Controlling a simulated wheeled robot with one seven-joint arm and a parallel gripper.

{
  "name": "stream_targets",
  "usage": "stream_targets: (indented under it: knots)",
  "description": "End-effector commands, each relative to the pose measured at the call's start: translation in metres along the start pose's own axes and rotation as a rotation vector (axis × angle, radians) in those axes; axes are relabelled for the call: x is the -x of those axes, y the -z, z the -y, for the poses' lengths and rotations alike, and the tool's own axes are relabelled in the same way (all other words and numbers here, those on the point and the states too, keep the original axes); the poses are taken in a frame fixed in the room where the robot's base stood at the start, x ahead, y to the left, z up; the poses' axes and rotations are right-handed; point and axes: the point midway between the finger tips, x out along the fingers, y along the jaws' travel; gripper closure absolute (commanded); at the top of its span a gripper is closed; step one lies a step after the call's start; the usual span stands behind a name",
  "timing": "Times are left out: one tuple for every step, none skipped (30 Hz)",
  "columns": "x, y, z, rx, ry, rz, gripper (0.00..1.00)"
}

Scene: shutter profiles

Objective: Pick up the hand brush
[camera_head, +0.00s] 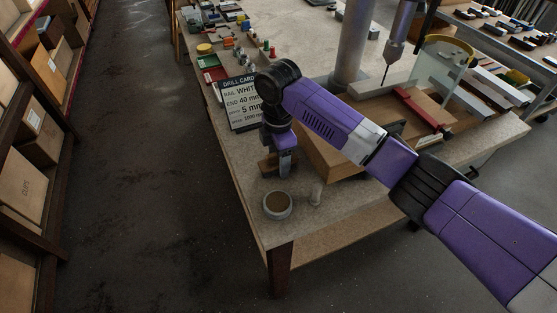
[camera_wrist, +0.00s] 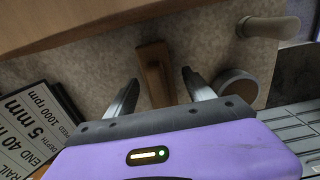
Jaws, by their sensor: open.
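A brown wooden piece, which looks like the hand brush (camera_head: 267,166), lies on the near left part of the worktable, beside a wooden box. My gripper (camera_head: 285,171) points down at it and partly hides it. In the wrist view the brush (camera_wrist: 154,68) lies lengthwise between the two fingertips of my gripper (camera_wrist: 161,76). The fingers are open, one on each side, with gaps to the wood. I cannot tell how high the fingertips are above the table. The brush's bristles are not clear to see.
A round cup (camera_head: 277,206) and a pale upright cylinder (camera_head: 316,192) stand close by at the near edge of the worktable (camera_head: 240,150). A drill card (camera_head: 240,101) lies behind my gripper. A wooden box (camera_head: 328,152) is close on the right. The floor at left is clear.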

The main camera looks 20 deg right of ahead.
Motion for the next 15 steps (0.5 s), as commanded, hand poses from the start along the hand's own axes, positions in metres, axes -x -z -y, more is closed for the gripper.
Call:
stream_targets:
  knots:
    - [-0.0036, -0.0003, 0.0002, -0.001, 0.000, 0.000, 0.38]
    - [-0.0050, -0.0002, 0.0001, -0.001, 0.000, 0.000, 0.38]
    - [-0.0062, -0.0002, 0.0001, -0.001, 0.000, 0.000, 0.38]
    - [-0.0066, -0.0002, 0.0000, -0.001, 0.000, 0.000, 0.38]
    - [-0.0067, -0.0002, 0.0000, -0.001, 0.000, 0.000, 0.38]
    - [-0.0067, -0.0001, 0.0000, 0.000, -0.001, 0.000, 0.38]
    - [-0.0067, -0.0001, 0.0000, 0.000, -0.001, 0.000, 0.38]
    - [-0.0066, -0.0001, 0.0000, 0.000, -0.001, 0.000, 0.38]
    - [-0.0066, -0.0001, 0.0000, 0.000, -0.001, 0.000, 0.38]
    - [-0.0066, 0.0000, 0.0000, 0.000, -0.001, 0.000, 0.44]
    - [-0.0065, -0.0001, 0.0000, 0.000, -0.001, 0.000, 0.50]
    - [-0.0065, 0.0000, 0.0000, 0.000, -0.001, 0.000, 0.58]
    - [-0.0064, 0.0000, 0.0000, 0.000, -0.001, 0.000, 0.64]
    - [-0.0064, 0.0000, 0.0000, 0.000, -0.001, 0.000, 0.70]
    - [-0.0064, 0.0000, -0.0001, 0.000, -0.001, 0.000, 0.77]
